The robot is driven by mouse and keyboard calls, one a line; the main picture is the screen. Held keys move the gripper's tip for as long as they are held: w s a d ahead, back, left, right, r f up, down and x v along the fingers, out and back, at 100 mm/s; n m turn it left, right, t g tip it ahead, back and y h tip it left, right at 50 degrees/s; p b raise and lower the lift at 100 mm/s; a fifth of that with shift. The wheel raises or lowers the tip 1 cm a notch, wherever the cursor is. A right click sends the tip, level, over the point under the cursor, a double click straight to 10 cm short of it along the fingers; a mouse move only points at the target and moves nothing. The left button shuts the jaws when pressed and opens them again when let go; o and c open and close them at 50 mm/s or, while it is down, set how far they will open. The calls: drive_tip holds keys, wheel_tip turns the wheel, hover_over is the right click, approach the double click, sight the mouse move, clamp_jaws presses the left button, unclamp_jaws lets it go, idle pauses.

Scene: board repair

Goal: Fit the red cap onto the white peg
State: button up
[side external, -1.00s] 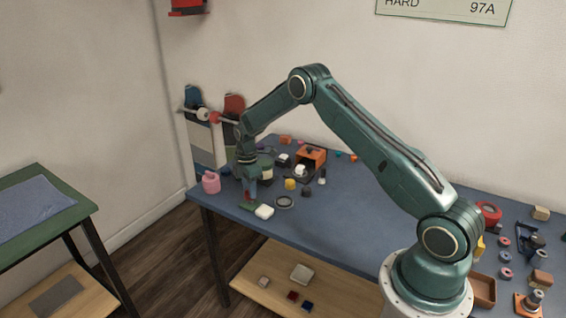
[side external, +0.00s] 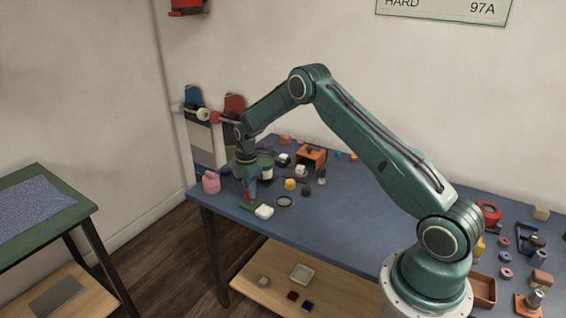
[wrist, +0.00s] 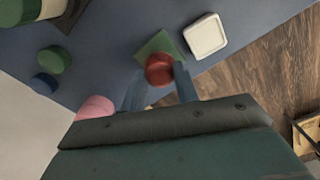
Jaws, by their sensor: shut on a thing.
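The red cap (wrist: 160,68) is held between the two blue fingers of my gripper (wrist: 161,80) in the wrist view. My gripper (side external: 250,190) points down near the table's front left corner in the side view. Just beyond and beneath the cap lies a green square base (wrist: 155,46). It also shows at the fingertips in the side view (side external: 247,207). I cannot see the white peg; the cap and fingers may hide it. Whether the cap touches anything below is unclear.
A white square block (wrist: 205,36) lies beside the green base. A pink object (side external: 211,182) stands left of my gripper near the table edge (side external: 205,203). Green and blue round pieces (wrist: 53,60) lie nearby. A dark ring (side external: 284,202) lies to the right.

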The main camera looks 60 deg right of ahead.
drive_tip(key=shift+f, duration=0.6)
idle(0.3)
drive_tip(key=o, duration=0.7)
drive_tip(key=shift+c, duration=0.2)
drive_tip(key=shift+r, duration=0.15)
wheel_tip(320, 180, up, 11)
idle(1.1)
idle(0.4)
